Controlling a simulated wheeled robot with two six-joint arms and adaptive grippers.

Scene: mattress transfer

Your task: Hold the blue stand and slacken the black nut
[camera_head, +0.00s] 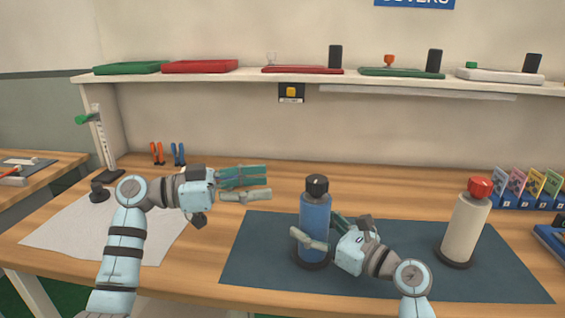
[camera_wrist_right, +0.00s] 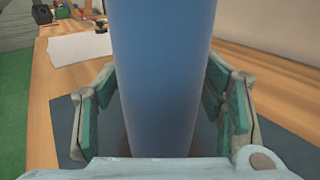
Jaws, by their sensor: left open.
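The blue stand (camera_head: 315,215) is an upright blue cylinder on a dark round base, on the dark mat. The black nut (camera_head: 317,185) sits on its top. My right gripper (camera_head: 323,229) is low at the stand, with one finger in front of it and the other partly hidden behind it. In the right wrist view the blue stand (camera_wrist_right: 165,80) stands between the finger pads; whether both pads press on it I cannot tell. My left gripper (camera_head: 270,184) is open and empty, left of the nut at about its height in the picture.
A cream stand (camera_head: 464,228) with a red knob (camera_head: 480,187) stands upright on the mat (camera_head: 260,275) at right. Card boxes (camera_head: 530,188) are at the right edge. Pliers (camera_head: 178,154) stand at the back left. A shelf (camera_head: 210,78) with trays runs above. A pale cloth (camera_head: 60,235) lies at left.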

